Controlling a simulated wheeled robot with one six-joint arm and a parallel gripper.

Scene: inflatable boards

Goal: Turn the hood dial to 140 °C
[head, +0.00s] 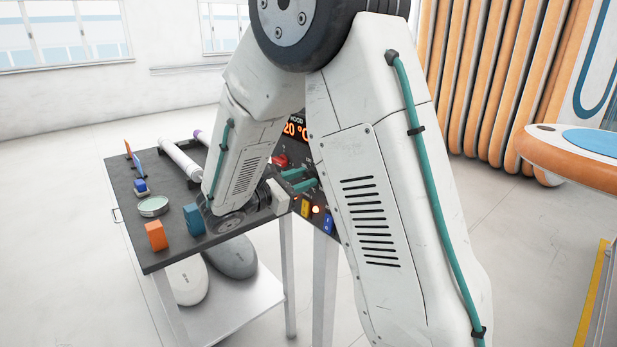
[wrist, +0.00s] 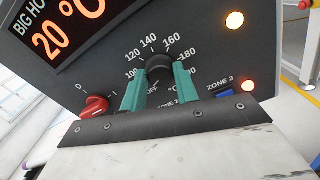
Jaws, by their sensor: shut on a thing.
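The black hood dial (wrist: 160,66) sits on the dark control panel (wrist: 205,50) in the wrist view, inside a ring of white numbers with 140 above it and 120 and 160 to either side. My gripper (wrist: 159,76) has its two teal fingers on either side of the dial, shut on it. The dial's pointer cannot be made out. The orange display (wrist: 55,42) reads 20 °C. In the head view my gripper (head: 298,180) is at the panel, the display (head: 296,130) is partly covered by my arm, and the dial is hidden.
A red switch (wrist: 95,106) is left of the dial, and a blue zone 3 switch (wrist: 225,95) and lit lamp (wrist: 247,86) are right. The dark table (head: 178,248) holds an orange block (head: 156,236), a blue block (head: 194,219), a round tin (head: 153,206) and rolls (head: 180,160).

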